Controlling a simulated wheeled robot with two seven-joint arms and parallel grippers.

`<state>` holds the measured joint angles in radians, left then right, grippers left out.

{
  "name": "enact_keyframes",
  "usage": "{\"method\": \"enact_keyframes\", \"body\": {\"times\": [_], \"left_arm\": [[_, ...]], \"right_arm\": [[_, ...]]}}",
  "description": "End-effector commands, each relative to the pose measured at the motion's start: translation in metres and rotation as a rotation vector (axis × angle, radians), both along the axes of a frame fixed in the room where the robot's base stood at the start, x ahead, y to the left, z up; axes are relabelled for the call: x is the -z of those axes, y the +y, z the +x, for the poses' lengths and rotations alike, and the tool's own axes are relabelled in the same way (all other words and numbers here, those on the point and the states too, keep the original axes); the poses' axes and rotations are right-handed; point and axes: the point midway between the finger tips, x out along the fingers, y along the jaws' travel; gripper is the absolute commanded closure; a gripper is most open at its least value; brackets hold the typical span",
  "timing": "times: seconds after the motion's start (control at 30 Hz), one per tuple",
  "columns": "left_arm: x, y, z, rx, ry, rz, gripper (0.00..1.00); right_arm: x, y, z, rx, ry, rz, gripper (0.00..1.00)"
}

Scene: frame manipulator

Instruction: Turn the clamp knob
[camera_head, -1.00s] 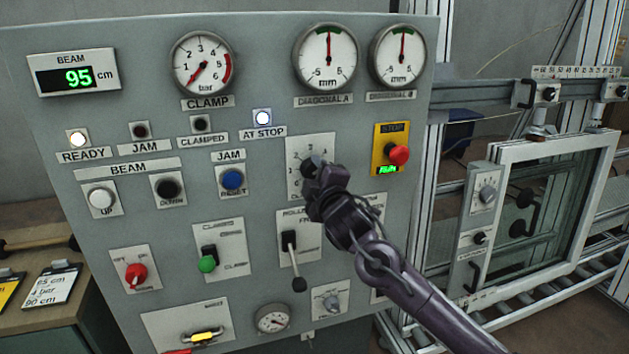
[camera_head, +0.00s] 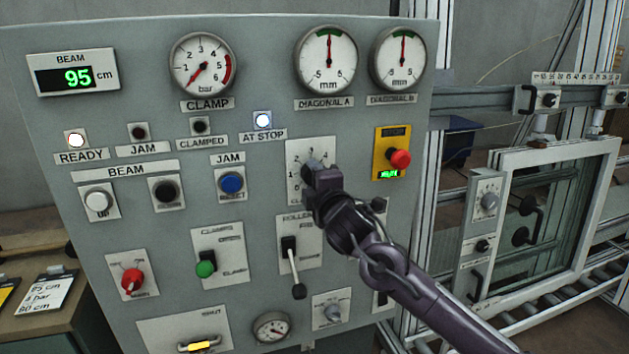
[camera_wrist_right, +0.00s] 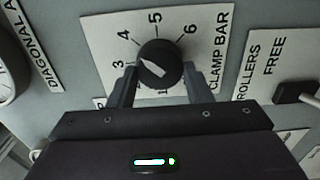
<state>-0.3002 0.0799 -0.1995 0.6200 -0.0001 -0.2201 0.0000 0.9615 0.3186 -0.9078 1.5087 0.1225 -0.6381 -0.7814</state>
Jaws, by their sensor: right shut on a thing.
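The clamp knob (camera_wrist_right: 160,64) is round and black with a white pointer. In the right wrist view it sits on a white plate (camera_wrist_right: 205,25) marked CLAMP BAR, and its pointer aims up-left, toward the 3 to 4 side of the scale. My right gripper (camera_wrist_right: 160,88) has a finger on either side of the knob and is shut on it. In the head view my right gripper (camera_head: 316,178) comes from the lower right and hides most of the knob. The clamp gauge (camera_head: 203,64) has its red needle pointing lower left, near zero. My left gripper is not in view.
The roller lever (camera_head: 293,270) hangs just below my right gripper. The red stop button (camera_head: 400,159) is to its upper right, and the blue jam reset button (camera_head: 231,183) to its left. A framed window (camera_head: 560,150) stands on rollers at right. The display reads 95 cm.

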Motion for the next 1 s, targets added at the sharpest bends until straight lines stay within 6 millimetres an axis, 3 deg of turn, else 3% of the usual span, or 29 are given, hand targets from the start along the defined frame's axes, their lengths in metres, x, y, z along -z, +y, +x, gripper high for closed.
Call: {"method": "enact_keyframes", "body": {"times": [0.1,0.13,0.3,0.67,1.0], "left_arm": [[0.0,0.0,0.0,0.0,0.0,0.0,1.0],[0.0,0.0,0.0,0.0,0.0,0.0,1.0],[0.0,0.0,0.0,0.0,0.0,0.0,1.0],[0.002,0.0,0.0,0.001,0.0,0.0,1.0],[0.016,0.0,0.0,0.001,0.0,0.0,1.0]], "right_arm": [[0.002,0.0,0.0,0.0,0.003,-0.002,0.78],[0.002,0.0,0.0,0.0,0.003,-0.002,0.54],[0.001,0.0,0.0,0.0,0.002,-0.001,0.33],[0.001,-0.001,-0.005,-0.001,0.0,0.001,0.33],[0.003,-0.017,-0.052,-0.001,0.001,0.0,0.33]]}}
